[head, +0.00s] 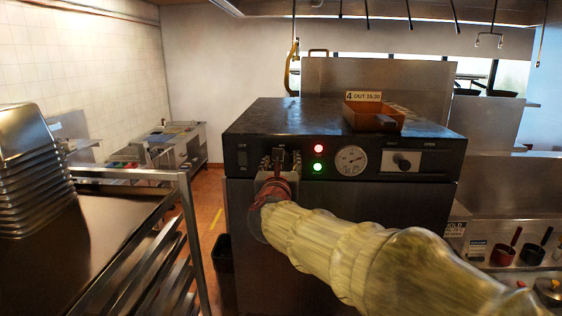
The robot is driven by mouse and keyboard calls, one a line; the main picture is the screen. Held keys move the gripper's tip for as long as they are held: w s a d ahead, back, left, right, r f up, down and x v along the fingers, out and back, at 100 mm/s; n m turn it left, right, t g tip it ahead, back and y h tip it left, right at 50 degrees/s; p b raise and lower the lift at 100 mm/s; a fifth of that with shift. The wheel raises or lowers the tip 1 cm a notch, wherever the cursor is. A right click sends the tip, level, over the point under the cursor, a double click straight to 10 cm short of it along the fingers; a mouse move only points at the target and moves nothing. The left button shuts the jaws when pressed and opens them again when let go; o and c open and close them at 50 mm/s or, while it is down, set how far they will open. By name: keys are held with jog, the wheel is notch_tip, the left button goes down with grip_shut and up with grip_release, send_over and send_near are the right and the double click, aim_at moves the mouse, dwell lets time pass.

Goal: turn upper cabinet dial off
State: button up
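The dark cabinet (348,205) stands in the middle of the head view. On its upper front panel, a dark dial (281,154) shows partly, with a small label above it. My gripper (280,165) is up against the panel at this dial, with fingertips on its left and right sides. Whether they press on the dial or stand slightly open around it is too small to tell. The dial's lower part and its markings are hidden by the gripper. My arm, in a pale sleeve, comes in from the lower right.
A switch (242,156) is at left. A box (374,118) sits on top. A rack (150,235) with stacked pans (38,165) stands left.

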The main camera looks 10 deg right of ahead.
jog(key=shift+c, duration=1)
jog(key=shift+w, duration=0.1)
jog(key=c, duration=0.9)
jog(key=shift+c, duration=0.2)
